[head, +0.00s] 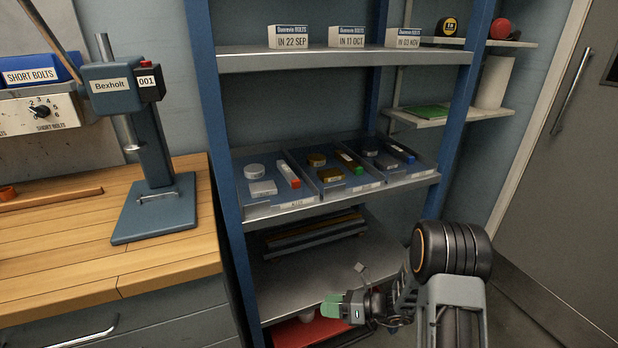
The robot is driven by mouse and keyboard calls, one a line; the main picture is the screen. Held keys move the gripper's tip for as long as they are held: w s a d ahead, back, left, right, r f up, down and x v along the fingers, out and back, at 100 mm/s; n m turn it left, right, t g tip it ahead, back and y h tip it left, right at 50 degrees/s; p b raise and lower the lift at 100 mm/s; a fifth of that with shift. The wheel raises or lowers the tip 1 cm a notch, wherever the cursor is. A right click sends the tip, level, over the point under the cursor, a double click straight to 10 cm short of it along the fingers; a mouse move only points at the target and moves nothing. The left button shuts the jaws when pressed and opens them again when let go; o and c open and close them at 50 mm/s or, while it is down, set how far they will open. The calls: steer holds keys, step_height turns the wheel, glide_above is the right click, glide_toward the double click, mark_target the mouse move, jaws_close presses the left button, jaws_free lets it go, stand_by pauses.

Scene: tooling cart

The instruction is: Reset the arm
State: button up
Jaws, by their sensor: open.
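My arm comes in from the lower right, with a black joint above a grey link. It reaches left to my gripper (337,306), low in front of the blue-posted shelf rack (345,58). My gripper has a green part at its end and points left, near the rack's lower shelf. It is seen small and from the side; its jaws are open, and I see nothing held in it. Whether it touches the shelf I cannot tell.
A wooden bench (60,240) with a blue Bexholt press (150,205) stands left. Trays (320,188) of small parts fill the middle shelf. Labelled boxes (288,37) stand on the top shelf. A red item (310,332) lies below my gripper. A grey door (575,170) is right.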

steer(key=s+d+r+n+h+p, duration=0.3)
steer(key=r+n, duration=0.6)
steer(key=r, duration=0.4)
steer(key=s+d+r+n+h+p, duration=0.4)
steer(key=s+r+n+h+p, duration=0.2)
steer(key=r+n+p, duration=0.3)
steer(key=s+d+r+n+h+p, duration=0.3)
steer(key=r+n, duration=0.6)
steer(key=r, duration=0.8)
steer(key=shift+s+d+r+t+h+p, duration=0.15)
steer(key=shift+s+r+t+h+p, duration=0.2)
steer(key=shift+s+h+p, duration=1.25)
steer(key=shift+w+p, duration=0.45)
steer(key=shift+p, duration=0.2)
